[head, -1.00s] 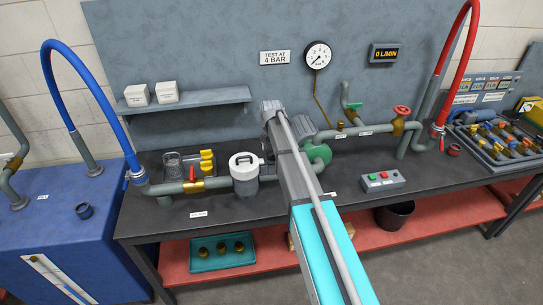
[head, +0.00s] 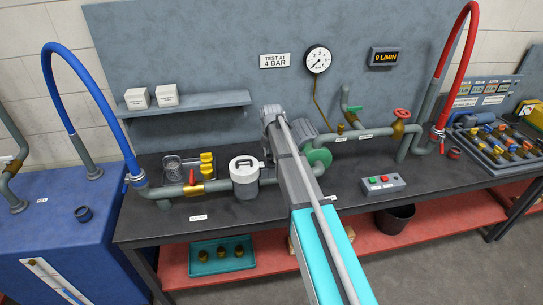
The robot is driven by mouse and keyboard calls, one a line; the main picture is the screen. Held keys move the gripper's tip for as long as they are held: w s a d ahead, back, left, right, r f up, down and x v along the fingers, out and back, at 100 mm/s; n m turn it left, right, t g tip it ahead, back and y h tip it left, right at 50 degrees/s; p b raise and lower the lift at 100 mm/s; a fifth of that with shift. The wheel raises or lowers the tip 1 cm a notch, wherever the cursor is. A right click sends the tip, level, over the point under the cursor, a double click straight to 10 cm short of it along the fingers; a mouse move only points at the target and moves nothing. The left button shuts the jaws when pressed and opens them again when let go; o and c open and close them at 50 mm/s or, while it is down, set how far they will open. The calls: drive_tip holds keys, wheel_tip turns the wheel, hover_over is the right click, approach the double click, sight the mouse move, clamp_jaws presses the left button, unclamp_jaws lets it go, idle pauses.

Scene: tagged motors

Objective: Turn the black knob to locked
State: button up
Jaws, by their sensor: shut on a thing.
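I cannot make out a black knob in the head view. My arm runs up from the bottom right of centre and covers part of the bench and pipework. My gripper's fingers do not show; the far end of the arm ends in a grey joint in front of the backboard, and whatever lies behind it is hidden. Next to the arm, a grey-green motor (head: 305,142) and a green pump casing (head: 319,158) are partly covered.
The dark bench (head: 240,210) carries a white-lidded canister (head: 243,165), a brass valve with a red lever (head: 193,187), a red handwheel (head: 402,113) and a box with red and green buttons (head: 382,184). A gauge (head: 317,60) hangs on the backboard. The front bench strip is mostly clear.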

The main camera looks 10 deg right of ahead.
drive_tip(key=shift+m, duration=0.3)
drive_tip(key=m, duration=0.7)
drive_tip(key=shift+m, duration=0.4)
drive_tip(key=m, duration=0.3)
drive_tip(key=shift+m, duration=2.3)
drive_tip(key=o, duration=1.1)
drive_tip(key=shift+o, duration=0.2)
